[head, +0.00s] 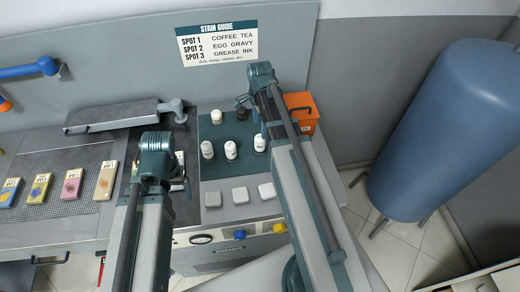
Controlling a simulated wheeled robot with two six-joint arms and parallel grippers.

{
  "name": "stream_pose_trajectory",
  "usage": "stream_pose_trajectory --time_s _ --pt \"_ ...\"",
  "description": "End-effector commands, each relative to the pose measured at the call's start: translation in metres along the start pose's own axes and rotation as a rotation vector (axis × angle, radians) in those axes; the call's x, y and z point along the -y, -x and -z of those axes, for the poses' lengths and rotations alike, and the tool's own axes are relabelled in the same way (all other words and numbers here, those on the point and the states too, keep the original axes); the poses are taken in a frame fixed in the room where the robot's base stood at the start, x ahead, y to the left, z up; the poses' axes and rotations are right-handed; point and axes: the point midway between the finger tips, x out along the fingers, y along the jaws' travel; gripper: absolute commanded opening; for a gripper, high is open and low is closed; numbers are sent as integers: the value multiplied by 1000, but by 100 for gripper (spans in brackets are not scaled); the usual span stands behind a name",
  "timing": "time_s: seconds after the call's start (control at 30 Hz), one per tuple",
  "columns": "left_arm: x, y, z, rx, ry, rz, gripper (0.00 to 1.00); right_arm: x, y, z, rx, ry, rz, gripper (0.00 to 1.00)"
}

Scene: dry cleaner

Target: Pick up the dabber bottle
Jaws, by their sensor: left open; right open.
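Several small bottles stand upright on a dark green mat (222,170) on the counter. Three white-capped ones form a front row: left (207,150), middle (231,150) and right (260,144). Behind them stand another white-capped bottle (216,117) and a dark-topped one (242,114). I cannot tell from their small labels which is the dabber bottle. My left gripper (181,185) is open, left of the mat, its fingers mostly hidden by its wrist. My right gripper (247,103) is open near the back right bottles, partly hidden by its own arm. Neither visibly holds anything.
An orange bin (301,112) stands at the mat's right. Three pale blocks (240,195) lie in front. Colored cards (73,183) lie on the perforated board (60,160) at left, below a padded arm board (112,116). A large blue tank (445,130) stands at right.

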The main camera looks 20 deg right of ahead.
Motion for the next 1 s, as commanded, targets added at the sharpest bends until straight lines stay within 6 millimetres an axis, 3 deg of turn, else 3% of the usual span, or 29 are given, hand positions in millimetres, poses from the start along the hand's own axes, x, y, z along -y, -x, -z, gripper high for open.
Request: stream_pose_trajectory --time_s 0.03,0.23,0.67,1.0 --pt "-1 -15 1 0 -2 0 86 0 -15 0 0 0 0 86" --pt "-4 -42 2 0 -4 1 86 0 -42 0 0 1 0 86" --pt "-5 -54 3 0 -3 1 86 0 -54 0 0 1 0 86" --pt "-9 -92 5 0 -2 1 86 -2 -93 0 0 1 0 86"
